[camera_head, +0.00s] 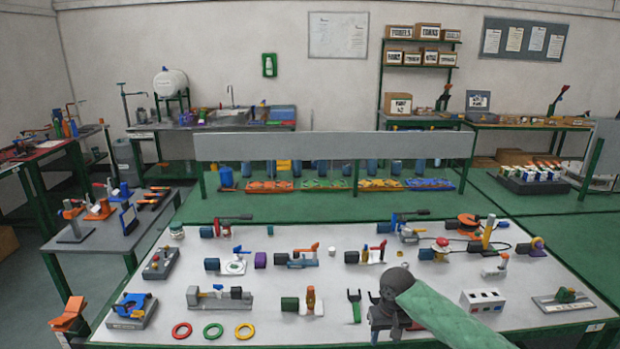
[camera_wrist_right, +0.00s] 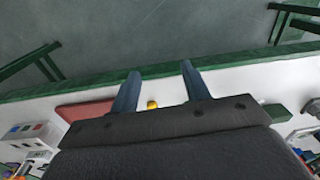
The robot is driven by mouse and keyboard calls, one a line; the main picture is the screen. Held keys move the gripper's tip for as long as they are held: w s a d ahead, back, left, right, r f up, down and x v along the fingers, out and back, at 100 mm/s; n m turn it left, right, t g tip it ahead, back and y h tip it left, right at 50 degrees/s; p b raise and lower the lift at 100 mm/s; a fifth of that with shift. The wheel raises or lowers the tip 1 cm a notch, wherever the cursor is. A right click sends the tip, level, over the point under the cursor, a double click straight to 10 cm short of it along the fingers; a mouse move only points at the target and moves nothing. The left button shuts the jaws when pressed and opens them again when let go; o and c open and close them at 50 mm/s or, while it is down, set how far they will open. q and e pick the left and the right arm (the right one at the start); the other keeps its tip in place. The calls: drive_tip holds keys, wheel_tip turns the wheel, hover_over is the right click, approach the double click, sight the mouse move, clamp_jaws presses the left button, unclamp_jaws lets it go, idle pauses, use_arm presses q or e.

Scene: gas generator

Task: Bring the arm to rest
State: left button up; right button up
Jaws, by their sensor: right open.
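My right arm, in a green sleeve, comes in from the lower right of the head view. Its dark gripper (camera_head: 384,318) is over the front part of the white tabletop (camera_head: 260,290), near the front edge. In the right wrist view the two fingers of this gripper (camera_wrist_right: 160,82) stand apart with nothing held between them. They point toward the bench's green front edge (camera_wrist_right: 235,66) and the grey floor. In that view a small yellow piece (camera_wrist_right: 152,104) shows between the fingers, close to the gripper body. My left gripper is not in view.
A green fork-like piece (camera_head: 354,304) and an orange-and-green fitting (camera_head: 311,300) lie left of the gripper. A white box (camera_head: 483,300) stands to its right. Several valves and fittings fill the rows behind.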

drive_tip(key=s+a+f+n+t+y, duration=0.1)
drive_tip(key=s+a+f, duration=0.2)
drive_tip(key=s+a, duration=0.35)
drive_tip(key=s+a+f+n+t+y, duration=0.1)
drive_tip(key=s+a+f, duration=0.2)
drive_tip(key=s, duration=0.7)
drive_tip(key=s+d+m+t+h, duration=0.1)
drive_tip(key=s+d, duration=0.4)
drive_tip(key=s, duration=0.5)
drive_tip(key=s+d+h, duration=0.1)
drive_tip(key=s+d, duration=0.4)
drive_tip(key=s, duration=0.6)
drive_tip(key=s+f+x, duration=0.1)
drive_tip(key=s+x, duration=0.1)
drive_tip(key=x, duration=1)
drive_tip(key=s+x, duration=0.3)
drive_tip(key=x, duration=0.9)
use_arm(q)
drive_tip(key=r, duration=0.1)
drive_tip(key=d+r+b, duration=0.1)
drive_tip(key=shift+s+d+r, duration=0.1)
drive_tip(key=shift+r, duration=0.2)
use_arm(e)
drive_tip(key=s+f, duration=0.4)
drive_tip(key=f, duration=0.8)
drive_tip(key=s+f+g, duration=0.1)
drive_tip(key=s+f, duration=0.2)
drive_tip(key=f, duration=1)
drive_tip(key=shift+s+a+f, duration=0.15)
drive_tip(key=shift+s+a, duration=0.25)
